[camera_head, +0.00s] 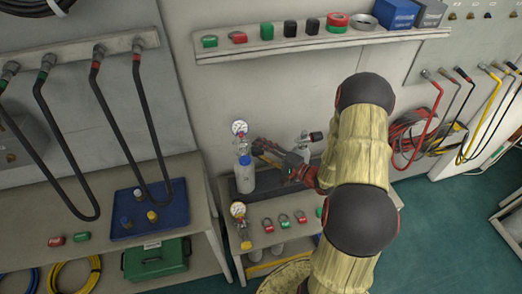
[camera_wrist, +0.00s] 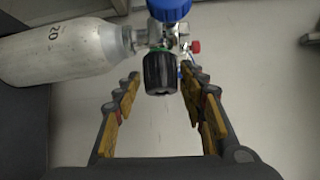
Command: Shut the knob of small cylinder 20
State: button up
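Small cylinder 20 (camera_head: 245,180) is a grey bottle standing on the bench, with a blue part and a round gauge at its top. In the wrist view the cylinder (camera_wrist: 62,50) lies across the left, its "20" readable. Its black knob (camera_wrist: 160,72), with a green ring, points toward my wrist camera. My gripper (camera_wrist: 161,84) is open, with one finger on each side of the knob and visible gaps between. In the head view my gripper (camera_head: 266,151) is just right of the cylinder's top. How far the knob is turned cannot be told.
Another gauge (camera_head: 238,210) stands below the cylinder. A valve fitting (camera_head: 311,138) shows behind my gripper. A blue tray (camera_head: 175,215) is at left. Hoses hang on both sides. The wall shelf (camera_head: 220,54) holds small items.

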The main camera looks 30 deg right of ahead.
jog(key=c, duration=0.9)
jog(key=shift+r+g+p, duration=0.2)
jog(key=shift+g+p, duration=0.2)
jog(key=shift+p, duration=0.25)
jog(key=shift+r+m+g+p, duration=0.1)
jog(key=shift+m+g+p, duration=0.5)
jog(key=shift+m+p, duration=0.35)
jog(key=shift+s+f+m+g+p, duration=0.1)
jog(key=shift+f+m+g+p, duration=0.25)
jog(key=shift+g+p, duration=0.25)
jog(key=shift+a, duration=0.1)
jog(key=o, duration=1.2)
jog(key=shift+r, duration=0.1)
